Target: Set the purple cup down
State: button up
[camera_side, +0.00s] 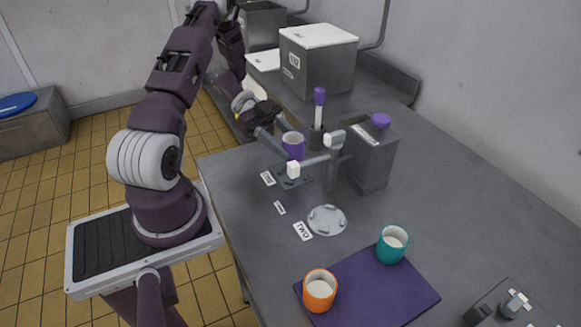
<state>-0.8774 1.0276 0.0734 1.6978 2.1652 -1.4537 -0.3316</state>
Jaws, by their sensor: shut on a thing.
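The purple cup (293,146) is upright, its pale inside showing at the top. My gripper (283,139) is shut on it from the left side. The cup is over or close to a small dark platform (292,179) at the front of a grey dispenser (372,155) with a purple knob. I cannot tell whether the cup's base touches anything. Part of the cup's lower side is hidden by the dispenser's pale-ended arm.
An orange cup (319,290) and a teal cup (391,245) stand on a purple mat (372,292). A round grey disc (327,220) lies by several labels. A purple-topped lever (319,97) rises behind the held cup.

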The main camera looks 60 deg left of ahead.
aim_at(288, 171)
notch_tip(288, 171, down, 5)
jog(key=shift+f, duration=0.2)
jog(key=shift+f, duration=0.15)
jog(key=o, duration=1.4)
jog(key=shift+a+r, duration=0.2)
jog(key=shift+r, duration=0.05)
jog(key=v, duration=1.1)
jog(key=shift+s+a, duration=0.2)
jog(key=shift+a, duration=0.05)
